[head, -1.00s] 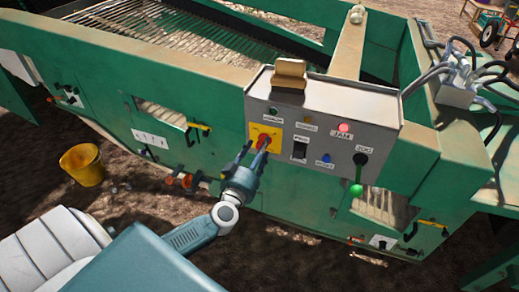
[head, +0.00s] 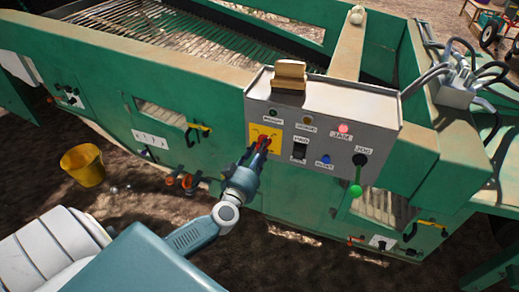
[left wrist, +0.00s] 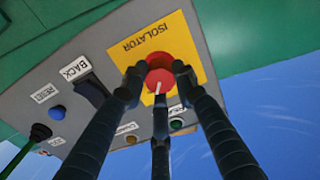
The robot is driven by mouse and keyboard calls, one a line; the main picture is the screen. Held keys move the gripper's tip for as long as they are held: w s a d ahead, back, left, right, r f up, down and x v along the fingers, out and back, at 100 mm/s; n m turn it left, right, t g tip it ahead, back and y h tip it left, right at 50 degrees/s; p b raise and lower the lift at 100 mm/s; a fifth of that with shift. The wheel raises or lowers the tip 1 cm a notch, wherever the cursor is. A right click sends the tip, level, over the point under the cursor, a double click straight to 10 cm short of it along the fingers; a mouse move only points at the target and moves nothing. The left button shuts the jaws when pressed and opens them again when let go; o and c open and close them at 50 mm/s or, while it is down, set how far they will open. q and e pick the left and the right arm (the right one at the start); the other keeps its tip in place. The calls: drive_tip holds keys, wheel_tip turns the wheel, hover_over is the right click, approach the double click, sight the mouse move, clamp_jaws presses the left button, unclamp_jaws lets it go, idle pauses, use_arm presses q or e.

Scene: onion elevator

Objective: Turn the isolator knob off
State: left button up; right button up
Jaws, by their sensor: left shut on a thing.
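The isolator knob (head: 264,139) is red and sits on a yellow plate (head: 276,131) at the left of the grey control box. In the left wrist view the red knob (left wrist: 152,62) shows between the fingers, with a white mark on its face and the word ISOLATOR beside it. My left gripper (head: 260,146) is shut on the knob, and its dark fingers (left wrist: 156,83) surround it in the left wrist view. The fingers hide part of the knob, so its exact setting is hard to read. My right gripper is not in view.
The grey box (head: 340,97) also carries a black switch (head: 300,150), a blue button (head: 326,159), a lit JAM lamp (head: 344,128) and a green-ended JOG lever (head: 356,188). A yellow bucket (head: 82,165) stands on the ground at left. Orange valves (head: 186,181) sit low on the green machine.

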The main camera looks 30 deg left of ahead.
use_arm(q)
drive_tip(key=n, duration=1.7)
drive_tip(key=shift+a, duration=0.1)
idle(0.4)
drive_tip(key=o, duration=1.1)
drive_tip(key=shift+o, duration=0.2)
drive_tip(key=shift+s, duration=0.1)
